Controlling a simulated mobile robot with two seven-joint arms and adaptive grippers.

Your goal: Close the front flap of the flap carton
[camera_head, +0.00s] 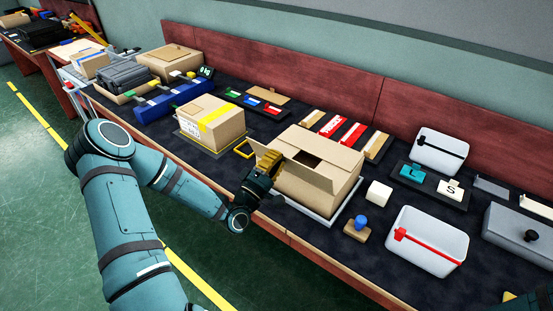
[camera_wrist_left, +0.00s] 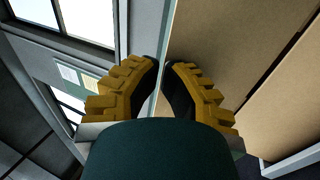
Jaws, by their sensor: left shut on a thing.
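The flap carton (camera_head: 341,194) is an open brown cardboard box on a pale tray on the bench, with a dark opening in its top. Its front flap (camera_head: 308,178) stands out at a tilt on the side nearer me. My left gripper (camera_head: 270,161), with yellow ribbed fingers, is at the left end of this flap. In the left wrist view the same gripper (camera_wrist_left: 163,75) has its fingertips close together on either side of a thin edge, beside brown cardboard (camera_wrist_left: 215,40). It is shut on the flap's edge. My right gripper is not in view.
A taped carton (camera_head: 212,122) stands to the left. A white cube (camera_head: 378,193) and a blue-knobbed stamp (camera_head: 359,225) are close on the right. A white box with a red strap (camera_head: 428,242) is farther right. Red-and-white packets (camera_head: 342,128) lie behind the carton.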

